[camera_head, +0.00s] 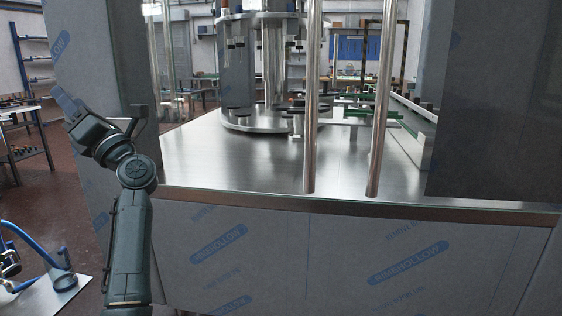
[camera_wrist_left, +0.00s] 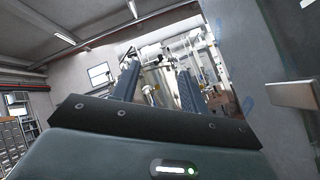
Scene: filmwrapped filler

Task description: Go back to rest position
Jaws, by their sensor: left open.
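My left gripper (camera_head: 66,103) is raised at the left of the head view, beside the film-wrapped grey panel of the filler machine. Its arm comes up from the bottom left. In the left wrist view the two dark blue fingers of the left gripper (camera_wrist_left: 158,78) stand apart with nothing between them. The gap faces the machine's interior and the ceiling beyond. My right gripper is in neither view.
A metal handle (camera_head: 139,121) juts from the panel edge close by my left wrist; it also shows in the left wrist view (camera_wrist_left: 305,95). The filler's steel deck (camera_head: 235,165) has two upright rods (camera_head: 311,110) at its front. A blue hose (camera_head: 30,238) lies lower left.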

